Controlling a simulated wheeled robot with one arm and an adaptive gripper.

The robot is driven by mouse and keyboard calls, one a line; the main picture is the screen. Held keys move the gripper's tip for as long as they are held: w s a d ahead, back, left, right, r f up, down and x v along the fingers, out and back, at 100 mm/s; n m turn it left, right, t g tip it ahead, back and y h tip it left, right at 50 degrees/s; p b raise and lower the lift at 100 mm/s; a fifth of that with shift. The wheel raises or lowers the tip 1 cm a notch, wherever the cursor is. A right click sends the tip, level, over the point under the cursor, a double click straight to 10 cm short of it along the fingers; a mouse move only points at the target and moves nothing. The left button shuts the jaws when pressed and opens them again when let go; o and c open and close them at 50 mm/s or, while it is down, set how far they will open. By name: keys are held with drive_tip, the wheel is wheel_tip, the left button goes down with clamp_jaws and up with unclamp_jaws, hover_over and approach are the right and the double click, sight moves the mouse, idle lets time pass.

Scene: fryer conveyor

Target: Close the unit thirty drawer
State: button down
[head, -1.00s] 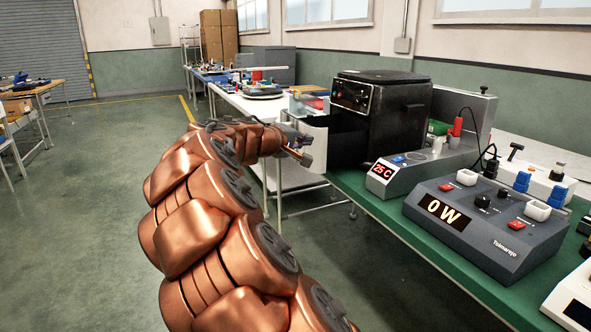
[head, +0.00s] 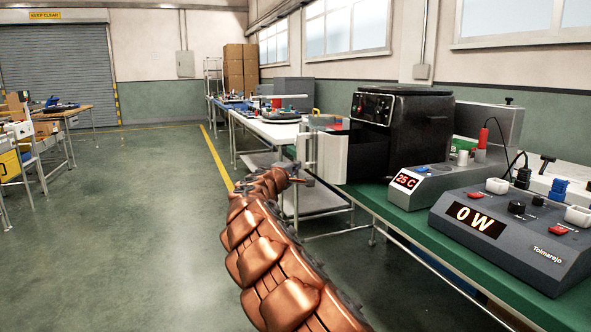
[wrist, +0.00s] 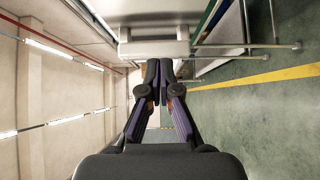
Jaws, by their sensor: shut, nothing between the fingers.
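The black fryer unit (head: 425,120) stands on the green bench. Its drawer (head: 369,158) is pulled out to the left, showing a dark side behind a pale front panel (head: 333,157). A handle (head: 304,150) is on the outer face of the panel. No unit number is readable. My gripper (head: 298,178) is beside the lower outer side of the drawer front. In the wrist view, the gripper (wrist: 160,70) has its fingertips together with nothing between them, close to a pale part of the drawer front (wrist: 155,50). I cannot tell whether they touch.
A grey 25 C unit (head: 425,182) and a dark 0 W unit (head: 510,235) stand on the green bench (head: 405,222), right of the fryer. A white table (head: 270,132) is behind. The floor to the left (head: 130,220) is open.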

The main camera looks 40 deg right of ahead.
sight(318, 157)
drive_tip(key=shift+w+d, duration=0.3)
drive_tip(key=shift+d, duration=1.45)
drive_tip(key=shift+w+d, duration=0.35)
drive_tip(key=shift+d, duration=1.4)
drive_tip(key=shift+w+d, duration=0.3)
drive_tip(key=shift+d, duration=1.45)
